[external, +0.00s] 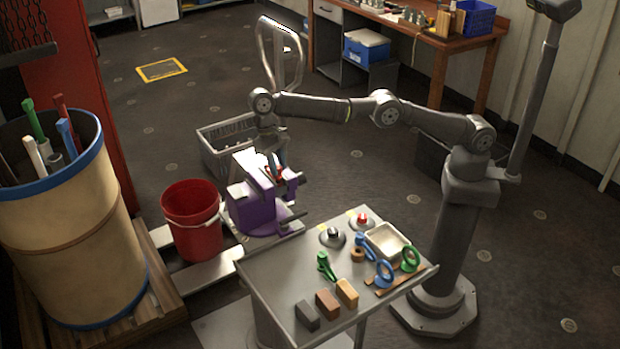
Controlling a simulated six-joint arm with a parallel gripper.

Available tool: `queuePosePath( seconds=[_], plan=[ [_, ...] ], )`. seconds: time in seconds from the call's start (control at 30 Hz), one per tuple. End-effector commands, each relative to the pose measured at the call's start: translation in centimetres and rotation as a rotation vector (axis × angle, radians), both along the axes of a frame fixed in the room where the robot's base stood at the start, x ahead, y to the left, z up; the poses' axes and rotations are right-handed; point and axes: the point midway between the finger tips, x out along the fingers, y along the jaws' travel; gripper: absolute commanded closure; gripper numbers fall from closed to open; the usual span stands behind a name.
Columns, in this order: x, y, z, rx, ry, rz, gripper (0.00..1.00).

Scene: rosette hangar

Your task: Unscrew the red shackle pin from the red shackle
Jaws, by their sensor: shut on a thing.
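A purple vise (255,208) stands left of the work table. A small red piece, seemingly the red shackle (279,175), shows at its jaws. My gripper (281,164) reaches down from the arm's end to the top of the vise. It is shut at the red piece, which looks like the pin end. The pin and the shackle are too small and too covered to tell apart, and the pin's thread is hidden.
A red bucket (192,222) stands left of the vise and a grey crate (228,143) behind it. The table (270,272) holds blue and green shackles, several blocks and a pale tray (387,240). A barrel (62,225) of tools is at far left.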

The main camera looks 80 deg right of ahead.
Motion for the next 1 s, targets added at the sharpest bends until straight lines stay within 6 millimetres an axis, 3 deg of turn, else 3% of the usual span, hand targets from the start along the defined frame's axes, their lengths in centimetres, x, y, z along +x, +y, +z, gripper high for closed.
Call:
queuePosePath(
  seconds=[0.03, 0.13, 0.53, 1.0],
  plan=[
    [-0.01, 0.00, 0.00, 0.000, 0.000, 0.000, 0.69],
    [0.00, 0.00, 0.00, 0.000, 0.000, -0.001, 0.50],
    [-0.03, -0.04, 0.08, -0.001, 0.001, -0.061, 0.50],
    [-0.09, -0.06, 0.05, 0.000, 0.001, -0.617, 0.50]
  ],
)
